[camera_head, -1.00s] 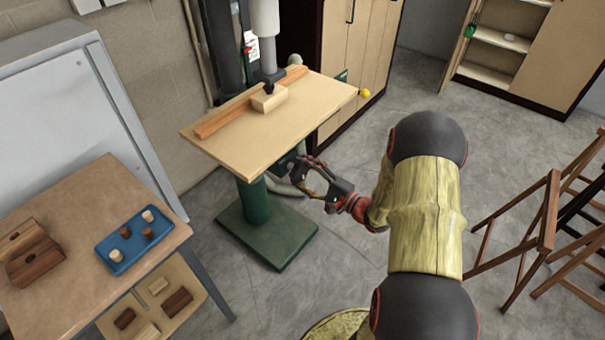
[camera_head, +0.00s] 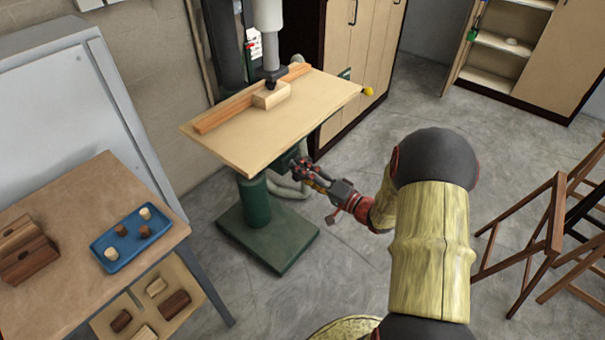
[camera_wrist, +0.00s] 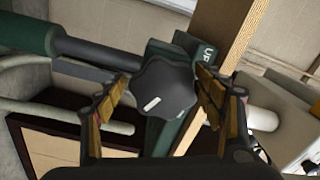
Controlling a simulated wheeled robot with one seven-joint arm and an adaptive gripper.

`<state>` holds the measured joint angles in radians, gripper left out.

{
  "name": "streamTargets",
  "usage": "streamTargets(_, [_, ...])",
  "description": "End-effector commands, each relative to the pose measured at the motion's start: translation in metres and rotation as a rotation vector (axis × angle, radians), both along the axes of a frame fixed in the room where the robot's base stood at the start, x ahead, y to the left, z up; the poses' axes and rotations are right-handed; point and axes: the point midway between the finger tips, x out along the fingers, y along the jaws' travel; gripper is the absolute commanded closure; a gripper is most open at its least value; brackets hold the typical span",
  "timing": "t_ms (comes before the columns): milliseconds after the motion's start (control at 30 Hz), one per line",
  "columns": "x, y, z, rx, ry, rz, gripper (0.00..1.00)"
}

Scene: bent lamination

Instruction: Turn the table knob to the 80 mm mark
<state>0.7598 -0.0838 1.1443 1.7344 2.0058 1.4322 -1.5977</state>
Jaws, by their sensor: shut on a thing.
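The table knob (camera_wrist: 165,88) is a dark lobed knob with a white mark on its face. In the wrist view it sits between the fingers of my gripper (camera_wrist: 168,95), which are shut on it from both sides. In the head view my gripper (camera_head: 308,172) is under the right front part of the drill press table (camera_head: 250,150), beside the green column (camera_head: 255,200). The knob is hidden there by my gripper. I cannot make out an 80 mm mark.
A wooden fence (camera_head: 222,112) and a light block (camera_head: 271,95) lie on the table under the drill. A workbench (camera_head: 50,290) with a blue tray (camera_head: 105,252) stands at left. Wooden trestles (camera_head: 545,240) stand at right. Open floor lies between.

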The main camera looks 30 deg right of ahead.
Motion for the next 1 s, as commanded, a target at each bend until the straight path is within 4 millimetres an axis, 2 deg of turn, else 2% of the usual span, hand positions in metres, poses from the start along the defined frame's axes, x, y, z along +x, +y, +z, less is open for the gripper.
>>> streamTargets(33, [-0.0052,0.0019,-0.0167,-0.010,0.024,-0.006,0.57])
streamTargets(333, [-0.0054,0.0004,-0.0173,-0.089,-0.005,-0.010,0.56])
streamTargets(800, [-0.0054,-0.0010,-0.0172,-0.100,-0.009,-0.014,0.56])
streamTargets(833, [-0.0054,-0.0010,-0.0171,-0.100,-0.009,-0.015,0.30])
streamTargets(1000, [-0.0055,-0.0012,-0.0169,-0.100,-0.009,-0.015,0.20])
